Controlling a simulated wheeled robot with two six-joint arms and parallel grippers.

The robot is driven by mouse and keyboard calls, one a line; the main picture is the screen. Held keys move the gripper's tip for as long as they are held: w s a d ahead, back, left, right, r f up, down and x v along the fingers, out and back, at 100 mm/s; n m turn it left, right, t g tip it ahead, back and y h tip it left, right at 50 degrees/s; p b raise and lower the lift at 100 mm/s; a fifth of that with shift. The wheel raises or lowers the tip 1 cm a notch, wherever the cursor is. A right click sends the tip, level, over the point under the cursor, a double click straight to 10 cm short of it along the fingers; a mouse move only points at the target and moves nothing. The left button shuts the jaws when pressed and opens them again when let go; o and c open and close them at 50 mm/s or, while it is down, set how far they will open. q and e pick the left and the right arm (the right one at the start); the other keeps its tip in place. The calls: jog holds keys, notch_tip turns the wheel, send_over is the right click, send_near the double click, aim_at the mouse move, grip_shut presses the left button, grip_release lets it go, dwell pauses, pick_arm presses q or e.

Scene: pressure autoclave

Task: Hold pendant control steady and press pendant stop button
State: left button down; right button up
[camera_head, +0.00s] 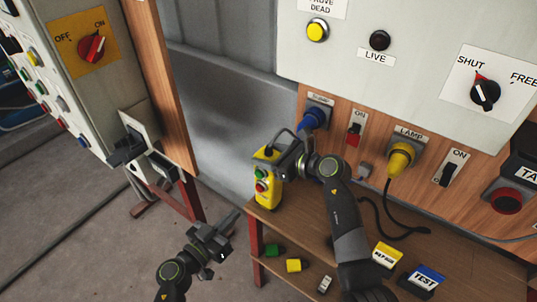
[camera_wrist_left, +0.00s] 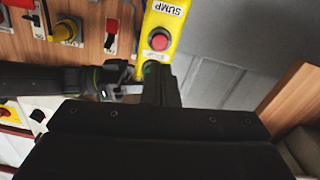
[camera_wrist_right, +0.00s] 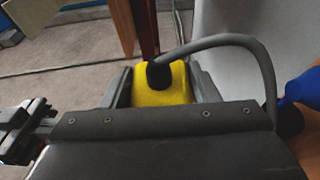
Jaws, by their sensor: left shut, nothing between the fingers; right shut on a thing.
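The yellow pendant (camera_head: 268,199) hangs upright at the shelf's left end, with a green button (camera_head: 262,174) above a red button (camera_head: 260,187). My right gripper (camera_head: 279,158) is shut around the pendant's upper end; in the right wrist view its fingers flank the yellow body (camera_wrist_right: 160,98). My left gripper (camera_head: 235,215) is shut and empty, below and left of the pendant, apart from it. In the left wrist view the red button (camera_wrist_left: 160,40) shows clearly beside the SUMP label. The shut left fingers (camera_wrist_left: 162,85) partly hide the green button (camera_wrist_left: 151,67).
A grey cable (camera_wrist_right: 225,42) arches from the pendant's top. A blue plug (camera_head: 315,117) and a yellow lamp plug (camera_head: 400,157) sit in the wooden panel. Several small blocks lie on the lower shelf (camera_head: 283,225). Bare floor (camera_head: 100,240) is at left.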

aim_at(260, 188)
pick_arm(q)
jog(key=shift+r, duration=0.1)
dwell(0.7)
jog(key=m+g, duration=0.4)
jog(key=g, duration=0.1)
jog(key=s+a+m+g, duration=0.1)
jog(key=m+g, duration=0.2)
jog(key=shift+r, duration=0.2)
jog(key=shift+w, duration=0.1)
jog(key=w+d, duration=0.5)
jog(key=w, duration=0.2)
jog(key=shift+d, duration=0.15)
jog(key=shift+w, duration=0.15)
dwell(2.0)
jog(key=shift+w+d, duration=0.25)
